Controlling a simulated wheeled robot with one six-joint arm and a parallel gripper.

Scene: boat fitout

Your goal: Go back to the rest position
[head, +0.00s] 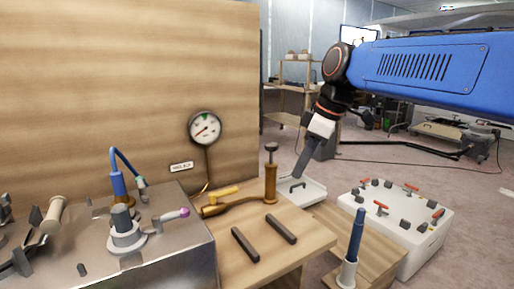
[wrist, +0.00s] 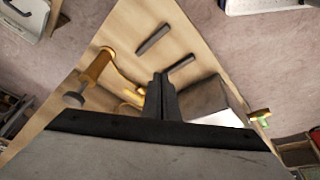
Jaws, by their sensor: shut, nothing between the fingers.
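My gripper (head: 304,160) hangs from my blue arm at the right of the head view, with its fingers pointing down and to the left. It is shut and empty. In the wrist view its closed fingers (wrist: 161,97) show in the middle, above the wooden bench (wrist: 131,22). In the head view it is to the right of the orange hand pump (head: 270,183), above the white tray (head: 312,190), apart from both. The pump also shows at the left of the wrist view (wrist: 96,68).
Two dark bars (head: 245,244) lie on the bench. A gauge (head: 205,127) is on the wooden wall (head: 120,70). A metal box (head: 175,250) with fittings stands at left. A white box (head: 395,225) with red-handled valves and a blue-handled tool (head: 356,235) stand at right.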

